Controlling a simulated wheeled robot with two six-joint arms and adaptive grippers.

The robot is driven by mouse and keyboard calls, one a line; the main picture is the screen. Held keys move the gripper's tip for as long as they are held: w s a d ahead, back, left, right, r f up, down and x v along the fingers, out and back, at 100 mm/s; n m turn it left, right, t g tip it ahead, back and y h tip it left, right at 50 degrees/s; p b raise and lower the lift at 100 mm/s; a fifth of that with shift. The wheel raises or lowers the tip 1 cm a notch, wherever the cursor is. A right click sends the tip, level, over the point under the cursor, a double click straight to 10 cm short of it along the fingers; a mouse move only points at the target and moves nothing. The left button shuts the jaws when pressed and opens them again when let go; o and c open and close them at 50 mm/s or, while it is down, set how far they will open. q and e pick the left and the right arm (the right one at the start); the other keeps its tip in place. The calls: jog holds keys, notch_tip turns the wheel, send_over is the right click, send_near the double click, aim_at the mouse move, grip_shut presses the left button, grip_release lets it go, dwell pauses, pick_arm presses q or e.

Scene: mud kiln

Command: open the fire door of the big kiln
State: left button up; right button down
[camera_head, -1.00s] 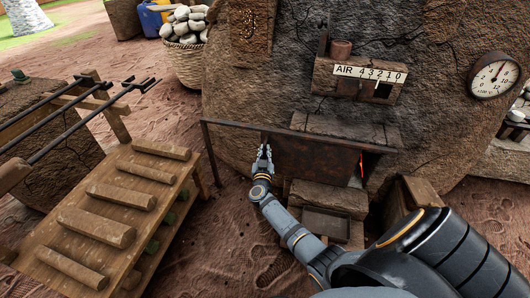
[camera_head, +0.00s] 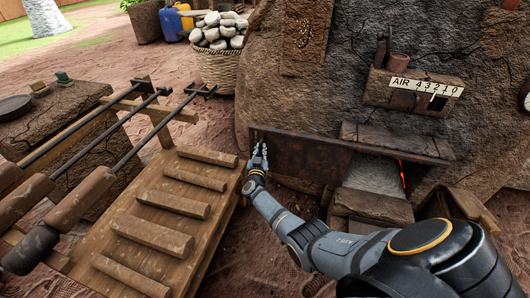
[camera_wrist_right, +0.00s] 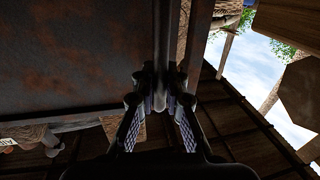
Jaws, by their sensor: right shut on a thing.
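The fire door is a rusty dark metal panel (camera_head: 308,162) on the front of the big kiln (camera_head: 330,75). It sits to the left of the fire opening (camera_head: 385,175), where pale stone and a thin orange glow show. My right gripper (camera_head: 259,152) is at the door's left edge. In the right wrist view my right gripper (camera_wrist_right: 160,105) is shut on the door's upright handle bar (camera_wrist_right: 160,75), with the rusty door face (camera_wrist_right: 75,60) beside it. My left gripper is out of view.
A wooden rack (camera_head: 165,215) with several rungs stands left of my right arm. Long iron tools (camera_head: 120,140) lie across a stand at left. A basket of stones (camera_head: 220,65) is behind. Stone steps (camera_head: 370,207) lie below the opening.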

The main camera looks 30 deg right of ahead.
jog(key=shift+a+f, duration=0.15)
jog(key=c, duration=1.5)
grip_release()
jog(key=shift+o, duration=0.6)
jog(key=shift+s+a, duration=0.1)
jog(key=shift+s, duration=0.1)
jog(key=v, duration=1.1)
jog(key=shift+s+a, duration=0.15)
jog(key=shift+a, duration=0.1)
